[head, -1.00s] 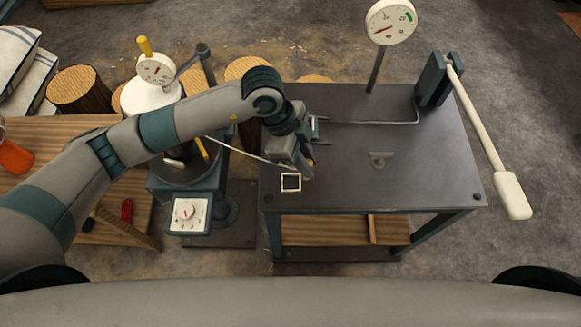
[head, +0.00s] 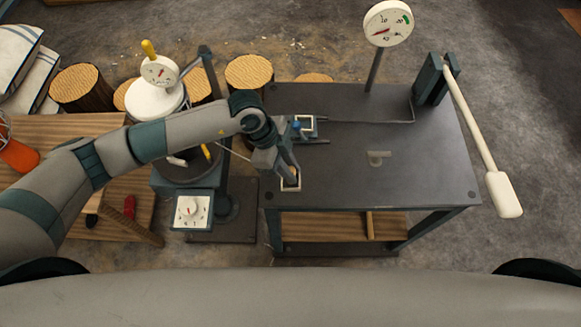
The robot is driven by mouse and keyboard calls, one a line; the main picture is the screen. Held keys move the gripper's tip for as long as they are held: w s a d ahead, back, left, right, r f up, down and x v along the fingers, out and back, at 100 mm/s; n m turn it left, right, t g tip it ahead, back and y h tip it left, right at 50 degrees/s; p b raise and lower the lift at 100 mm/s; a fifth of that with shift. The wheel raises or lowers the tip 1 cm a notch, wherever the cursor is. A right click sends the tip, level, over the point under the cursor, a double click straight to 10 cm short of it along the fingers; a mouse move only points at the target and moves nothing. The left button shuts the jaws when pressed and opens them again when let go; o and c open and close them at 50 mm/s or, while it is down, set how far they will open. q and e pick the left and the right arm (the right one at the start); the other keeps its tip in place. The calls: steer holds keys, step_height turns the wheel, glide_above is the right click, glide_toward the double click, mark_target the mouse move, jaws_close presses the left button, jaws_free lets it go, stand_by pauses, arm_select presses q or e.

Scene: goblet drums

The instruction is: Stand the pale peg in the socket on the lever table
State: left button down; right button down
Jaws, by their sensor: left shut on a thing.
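The lever table (head: 340,160) is a dark metal table on the right with a long white lever (head: 485,150). A small tan piece, which looks like the pale peg (head: 292,179), shows between the fingertips. The fingers hide most of it, and I cannot tell how deep it sits in the socket. My right gripper is out of view.
A second white-rimmed square (head: 307,122) with a blue piece lies behind the gripper. A dial gauge (head: 388,24) rises at the back. A drum stand with a dial box (head: 192,211) is close on the left.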

arm_select(q)
steer(key=shift+f, duration=0.45)
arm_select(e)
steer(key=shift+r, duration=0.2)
arm_select(q)
steer(key=shift+f, duration=0.2)
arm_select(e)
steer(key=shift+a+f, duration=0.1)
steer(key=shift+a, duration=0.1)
arm_select(q)
steer(key=c, duration=1.6)
jaws_free()
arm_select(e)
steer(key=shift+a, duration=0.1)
arm_select(q)
steer(key=shift+r, duration=0.1)
